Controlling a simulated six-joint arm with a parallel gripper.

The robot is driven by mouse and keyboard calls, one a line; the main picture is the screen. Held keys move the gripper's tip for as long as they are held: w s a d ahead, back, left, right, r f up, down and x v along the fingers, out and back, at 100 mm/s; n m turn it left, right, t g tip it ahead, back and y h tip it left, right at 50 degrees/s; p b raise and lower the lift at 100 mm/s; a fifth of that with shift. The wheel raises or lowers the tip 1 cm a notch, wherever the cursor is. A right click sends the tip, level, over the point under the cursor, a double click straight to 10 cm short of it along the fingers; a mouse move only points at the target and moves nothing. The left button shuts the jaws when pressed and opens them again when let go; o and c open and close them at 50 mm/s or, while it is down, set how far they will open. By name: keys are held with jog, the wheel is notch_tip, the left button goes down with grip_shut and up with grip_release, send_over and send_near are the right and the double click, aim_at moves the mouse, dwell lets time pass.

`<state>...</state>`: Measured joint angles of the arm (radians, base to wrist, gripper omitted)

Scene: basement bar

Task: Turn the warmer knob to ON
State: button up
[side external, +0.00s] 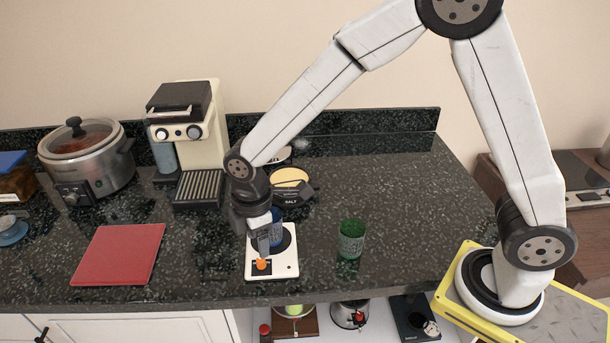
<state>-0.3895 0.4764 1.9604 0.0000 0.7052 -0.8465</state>
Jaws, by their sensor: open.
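The warmer (284,271) is a small white square unit with a dark round plate, near the counter's front edge. Its orange knob (261,264) sits on a dark patch at the front left of its top. I cannot read the knob's setting. A blue cup (277,228) shows partly behind my gripper, at the warmer's plate. My gripper (263,253) points down just above the knob, open. Whether its fingers touch the knob or stand around it is too small to tell.
A green cup (351,238) stands to the right of the warmer. A red board (118,254) lies to the left. Behind are a coffee machine (205,130), a slow cooker (90,165) and a tin marked salt (291,184). The counter's right part is clear.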

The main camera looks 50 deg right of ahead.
aim_at(260, 259)
jog(key=shift+f, duration=2.9)
jog(key=shift+c, duration=0.3)
grip_shut()
